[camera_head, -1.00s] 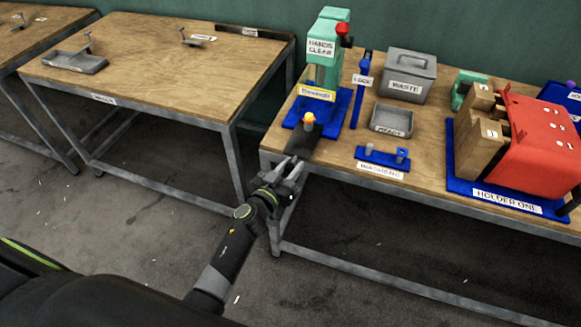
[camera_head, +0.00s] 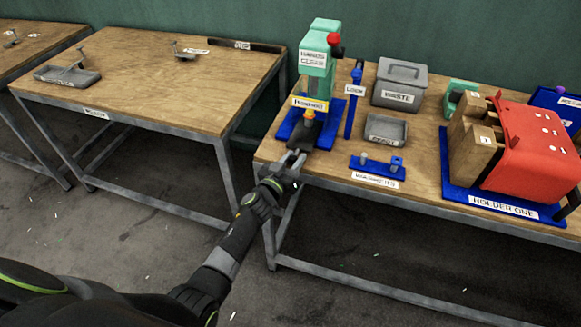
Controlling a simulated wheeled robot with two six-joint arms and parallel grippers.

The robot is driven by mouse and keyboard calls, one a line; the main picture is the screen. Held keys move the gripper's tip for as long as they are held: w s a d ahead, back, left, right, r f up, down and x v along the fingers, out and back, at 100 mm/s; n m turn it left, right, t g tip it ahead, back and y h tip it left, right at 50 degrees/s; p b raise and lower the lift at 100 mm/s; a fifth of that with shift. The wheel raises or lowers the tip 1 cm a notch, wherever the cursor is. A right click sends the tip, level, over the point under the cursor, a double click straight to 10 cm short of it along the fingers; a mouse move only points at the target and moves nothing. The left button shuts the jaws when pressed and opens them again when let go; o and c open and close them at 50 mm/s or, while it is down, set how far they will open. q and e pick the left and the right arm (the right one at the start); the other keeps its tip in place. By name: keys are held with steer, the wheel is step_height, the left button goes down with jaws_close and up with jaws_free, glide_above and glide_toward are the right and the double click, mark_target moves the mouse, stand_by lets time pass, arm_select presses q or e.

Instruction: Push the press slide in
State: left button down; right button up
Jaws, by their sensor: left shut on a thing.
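The green press (camera_head: 322,65) with a "HANDS CLEAR" label and a red knob stands on a blue base (camera_head: 341,106) on the right table. Its dark slide (camera_head: 303,136) sits at the front of the base, with an orange and yellow part (camera_head: 308,115) on it beneath the press head. My left gripper (camera_head: 292,160) is at the front end of the slide, at the table's front edge. Its fingers are shut on the slide's front. My right gripper is not in view.
A blue lock post (camera_head: 354,98), a grey waste bin (camera_head: 402,85), a small grey tray (camera_head: 386,129) and a blue washer stand (camera_head: 377,167) stand right of the press. The left table (camera_head: 150,65) has free room.

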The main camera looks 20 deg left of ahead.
arm_select(q)
steer(key=c, duration=1.1)
jaws_free()
steer(key=shift+s+a+p, duration=0.15)
steer(key=shift+s+p, duration=0.2)
steer(key=shift+s, duration=0.2)
steer(key=p+v, duration=0.3)
steer(key=v, duration=1.3)
steer(key=shift+s+a, duration=0.1)
steer(key=shift+s, duration=0.05)
